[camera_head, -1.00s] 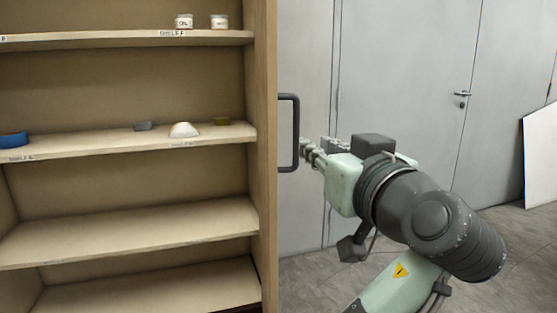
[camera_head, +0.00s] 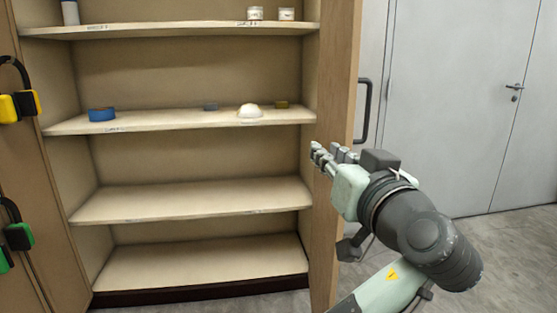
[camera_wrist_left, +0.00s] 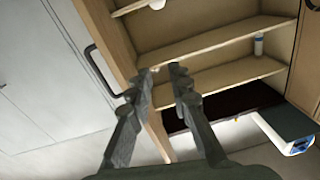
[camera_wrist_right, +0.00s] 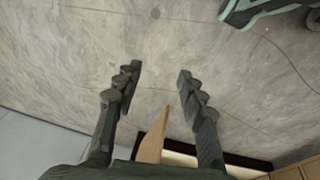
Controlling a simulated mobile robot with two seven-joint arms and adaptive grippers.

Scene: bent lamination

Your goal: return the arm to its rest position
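My left gripper (camera_head: 331,153) is in front of the open cabinet's right door panel, just below the level of the dark door handle (camera_head: 363,110). Its arm is bent and reaches up from the lower right of the head view. In the left wrist view its two fingers (camera_wrist_left: 163,70) stand apart with nothing between them, pointing at the shelves. My right gripper (camera_wrist_right: 157,70) shows only in its own wrist view. Its fingers are spread and empty over the grey floor (camera_wrist_right: 60,40). The right arm is out of the head view.
The cabinet shelves (camera_head: 190,203) hold a blue ring (camera_head: 101,114), a white dome (camera_head: 250,111), small blocks and jars (camera_head: 255,13). Yellow-black ear defenders (camera_head: 20,104) hang on the left door. Grey doors (camera_head: 450,100) stand behind at the right. Open floor (camera_head: 500,260) lies at the right.

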